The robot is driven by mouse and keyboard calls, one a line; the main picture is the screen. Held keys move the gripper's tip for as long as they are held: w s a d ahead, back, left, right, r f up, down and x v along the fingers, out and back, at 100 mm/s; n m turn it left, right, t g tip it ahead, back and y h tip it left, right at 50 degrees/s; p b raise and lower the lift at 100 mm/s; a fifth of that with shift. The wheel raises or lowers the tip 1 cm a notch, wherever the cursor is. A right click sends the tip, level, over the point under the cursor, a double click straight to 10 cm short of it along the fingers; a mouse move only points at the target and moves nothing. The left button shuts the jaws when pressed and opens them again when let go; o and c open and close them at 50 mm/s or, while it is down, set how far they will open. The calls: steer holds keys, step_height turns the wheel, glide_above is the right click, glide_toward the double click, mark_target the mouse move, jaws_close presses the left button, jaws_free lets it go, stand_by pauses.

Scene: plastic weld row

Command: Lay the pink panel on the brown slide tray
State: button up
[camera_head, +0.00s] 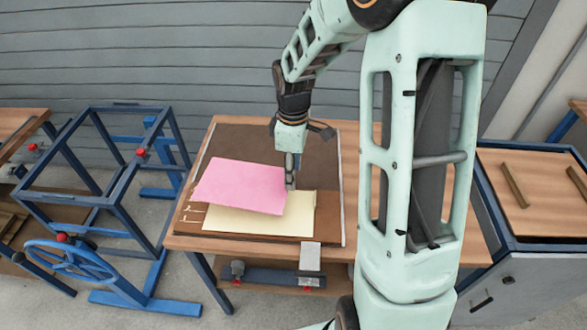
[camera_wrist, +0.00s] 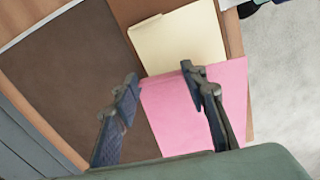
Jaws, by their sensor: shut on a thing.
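My gripper (camera_head: 291,180) is shut on the right edge of the pink panel (camera_head: 240,184). In the wrist view, my gripper's fingers (camera_wrist: 159,75) show at the panel's edge, and the pink panel (camera_wrist: 210,110) spreads to the right. The panel looks held flat, slightly tilted, over the table; its exact height is hard to tell. It covers part of a cream panel (camera_head: 285,222). The brown slide tray (camera_head: 250,235) appears to be the reddish-brown surface under the cream panel; it also shows in the wrist view (camera_wrist: 135,10). Much of it is hidden.
A dark brown mat (camera_head: 250,143) covers the back of the wooden table (camera_head: 220,246). A blue frame with a handwheel (camera_head: 65,258) stands at left. A bench (camera_head: 530,205) with wooden strips is at right.

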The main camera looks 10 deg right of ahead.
steer(key=n, duration=0.1)
steer(key=b, duration=0.4)
glide_above(294, 201)
steer(key=shift+w+f, duration=0.1)
steer(key=shift+f, duration=2.7)
steer(key=shift+p, duration=0.3)
steer(key=shift+f, duration=0.1)
steer(key=shift+f+b, duration=0.4)
steer(key=shift+f, duration=0.1)
steer(key=shift+f+b, duration=0.35)
steer(key=shift+f, duration=0.45)
stand_by(0.5)
steer(key=o, duration=0.9)
